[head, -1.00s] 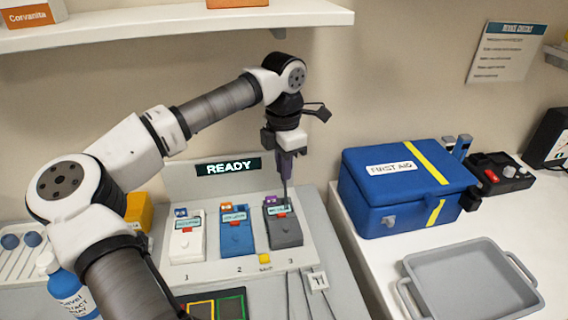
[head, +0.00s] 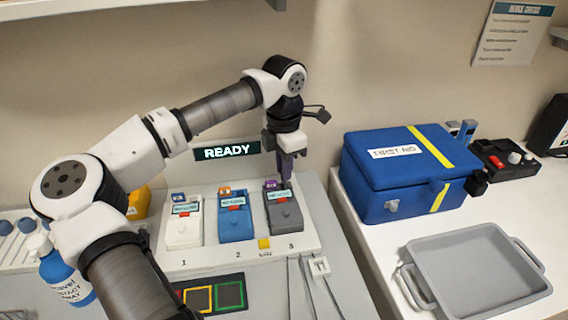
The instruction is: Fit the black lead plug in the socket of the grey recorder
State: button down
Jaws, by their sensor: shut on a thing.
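The grey recorder (head: 285,214) stands at place 3, the right end of a white stand. It has a purple tag at its top left, a pale label and a red patch. My gripper (head: 287,172) points down just above the recorder's back edge, shut on a slim dark thing that I take to be the black lead plug. The plug is too small and too covered by the jaws to make out. The socket is hidden, and I cannot tell whether the plug touches the recorder or is in it.
A white recorder (head: 184,221) and a blue recorder (head: 235,219) stand to the left. A READY sign (head: 226,152) rises behind. Thin grey rods or leads (head: 309,285) lie in front. A blue first aid box (head: 400,180) and grey tray (head: 478,275) are right; a spray bottle (head: 64,272) is left.

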jog(key=shift+f+b, duration=1)
jog(key=shift+f, duration=0.15)
dwell(1.2)
dwell(1.1)
jog(key=c, duration=1.7)
grip_release()
jog(key=shift+r, duration=0.1)
jog(key=shift+r+p, duration=1.25)
jog(key=shift+r, duration=0.75)
jog(key=o, duration=0.6)
